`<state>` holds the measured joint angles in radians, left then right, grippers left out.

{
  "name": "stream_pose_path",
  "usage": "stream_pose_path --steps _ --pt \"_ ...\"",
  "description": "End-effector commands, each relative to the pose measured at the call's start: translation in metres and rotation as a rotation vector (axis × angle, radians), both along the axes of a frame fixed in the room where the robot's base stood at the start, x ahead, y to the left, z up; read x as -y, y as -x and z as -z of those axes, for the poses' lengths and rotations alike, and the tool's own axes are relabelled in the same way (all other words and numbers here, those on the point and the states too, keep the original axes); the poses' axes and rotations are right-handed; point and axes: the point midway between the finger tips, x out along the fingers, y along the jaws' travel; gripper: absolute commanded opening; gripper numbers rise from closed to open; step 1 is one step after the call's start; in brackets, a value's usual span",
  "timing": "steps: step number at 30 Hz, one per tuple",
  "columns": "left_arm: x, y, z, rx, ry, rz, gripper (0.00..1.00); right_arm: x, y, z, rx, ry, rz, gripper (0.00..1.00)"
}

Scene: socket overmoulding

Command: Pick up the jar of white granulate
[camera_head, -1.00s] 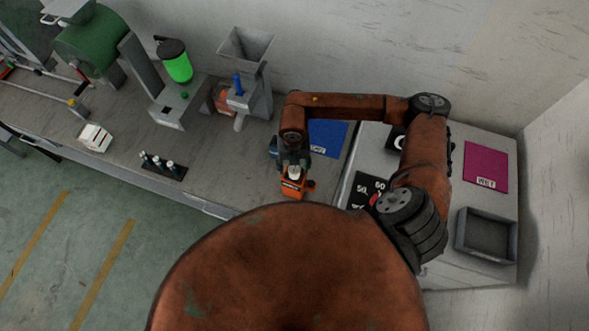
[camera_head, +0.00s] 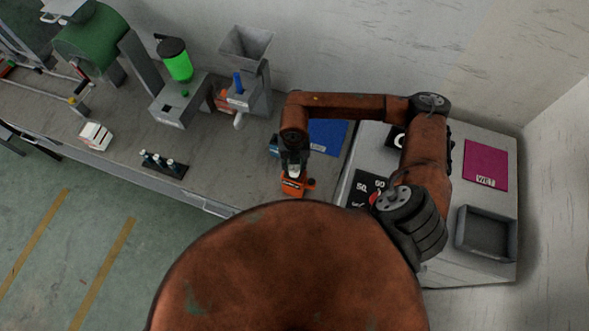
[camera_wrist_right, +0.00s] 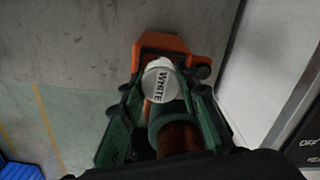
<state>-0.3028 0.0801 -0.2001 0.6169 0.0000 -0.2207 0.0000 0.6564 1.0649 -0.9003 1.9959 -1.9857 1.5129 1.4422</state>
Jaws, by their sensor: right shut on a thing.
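The jar of white granulate (camera_wrist_right: 160,82) shows in the right wrist view as a pale round lid lettered "WHITE". Its sides are mostly hidden. My right gripper (camera_wrist_right: 163,92) is shut on the jar, with a dark green finger on each side of it. In the head view my right gripper (camera_head: 293,172) points down at the front part of the bench, and the jar is hard to make out there. An orange object (camera_wrist_right: 164,42) sits right beside the jar; it also shows in the head view (camera_head: 292,188). My left gripper is not in view.
A blue mat (camera_head: 327,137) lies behind my right gripper. A hopper machine (camera_head: 250,85) stands left of it. A dark rack of small vials (camera_head: 163,165) is further left. A grey tray (camera_head: 487,233) and magenta mat (camera_head: 486,165) are at right. Bare bench (camera_head: 230,175) lies left of the gripper.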

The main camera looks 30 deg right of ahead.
Motion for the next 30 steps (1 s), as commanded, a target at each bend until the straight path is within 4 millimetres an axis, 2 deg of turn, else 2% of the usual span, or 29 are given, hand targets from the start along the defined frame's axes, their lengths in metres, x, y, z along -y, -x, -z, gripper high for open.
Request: stream_pose_path --steps 10,16,20,25,30 --pt "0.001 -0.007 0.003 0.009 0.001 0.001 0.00 0.000 -0.001 -0.005 0.002 0.000 0.000 0.05" --pt "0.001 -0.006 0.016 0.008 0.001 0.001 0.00 0.000 -0.002 -0.028 0.005 0.001 -0.001 0.05" --pt "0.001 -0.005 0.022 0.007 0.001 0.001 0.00 -0.015 0.013 -0.052 0.005 -0.002 -0.008 0.05" --pt "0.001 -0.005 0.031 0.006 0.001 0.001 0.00 -0.038 0.036 -0.091 0.007 -0.002 -0.009 0.05" --pt "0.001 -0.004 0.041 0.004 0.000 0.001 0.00 -0.069 0.067 -0.108 0.003 -0.004 -0.011 0.05"
